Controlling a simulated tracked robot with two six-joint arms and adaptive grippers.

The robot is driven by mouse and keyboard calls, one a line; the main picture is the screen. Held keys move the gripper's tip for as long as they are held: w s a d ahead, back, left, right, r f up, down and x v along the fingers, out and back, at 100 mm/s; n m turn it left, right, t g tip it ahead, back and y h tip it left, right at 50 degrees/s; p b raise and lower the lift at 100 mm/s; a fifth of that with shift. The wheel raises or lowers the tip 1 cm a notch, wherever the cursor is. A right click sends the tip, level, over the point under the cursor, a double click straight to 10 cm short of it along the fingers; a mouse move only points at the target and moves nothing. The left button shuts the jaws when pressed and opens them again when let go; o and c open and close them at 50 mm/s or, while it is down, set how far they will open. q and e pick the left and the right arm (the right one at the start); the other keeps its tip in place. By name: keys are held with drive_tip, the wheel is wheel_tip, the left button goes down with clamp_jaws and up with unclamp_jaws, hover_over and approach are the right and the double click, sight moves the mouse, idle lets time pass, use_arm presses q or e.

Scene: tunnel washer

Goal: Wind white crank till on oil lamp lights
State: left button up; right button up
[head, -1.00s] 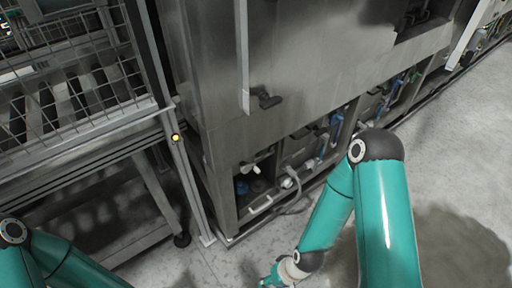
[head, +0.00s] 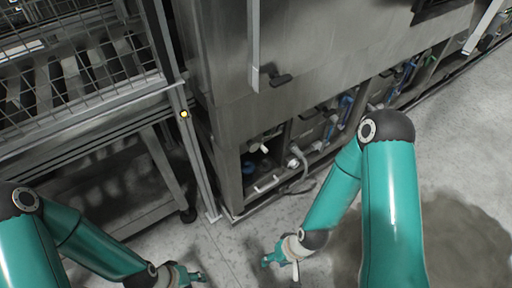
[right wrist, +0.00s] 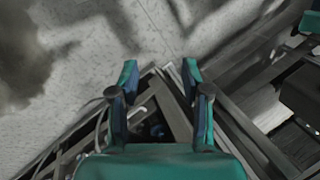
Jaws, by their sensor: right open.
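A small white handle, apparently the white crank (head: 264,149), shows low in the machine's open bay in the head view. A small round light (head: 184,114) glows yellow on the post left of the machine; I cannot tell whether it is the oil lamp. My right gripper (head: 281,258) is open and empty above the floor, in front of the bay and apart from the crank. Its two fingers stand apart in the right wrist view (right wrist: 160,82). My left gripper (head: 193,274) is low at the picture's bottom edge; its jaws are too small to judge.
The grey machine (head: 330,60) has pipes and hoses along its base. A white bar (head: 266,184) lies at the bay's lower edge. A wire-mesh frame and metal stand (head: 120,205) are at left. Grey floor (head: 255,222) is free in front.

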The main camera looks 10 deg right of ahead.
drive_tip(key=w+d+r+n+t+y+b, duration=0.15)
drive_tip(key=w+n+t+b, duration=0.45)
drive_tip(key=w, duration=0.6)
drive_tip(key=w+d+r+n+t+y+b, duration=0.1)
drive_tip(key=w+r+n+t+b, duration=0.3)
drive_tip(key=w+n, duration=0.6)
drive_tip(key=n+t+b, duration=0.2)
drive_tip(key=t+b, duration=0.4)
drive_tip(key=b, duration=1.5)
approach(263, 148)
drive_tip(key=x, duration=0.7)
drive_tip(key=f+x, duration=0.1)
drive_tip(key=x, duration=0.2)
drive_tip(key=shift+w, duration=0.35)
drive_tip(key=shift+d, duration=0.1)
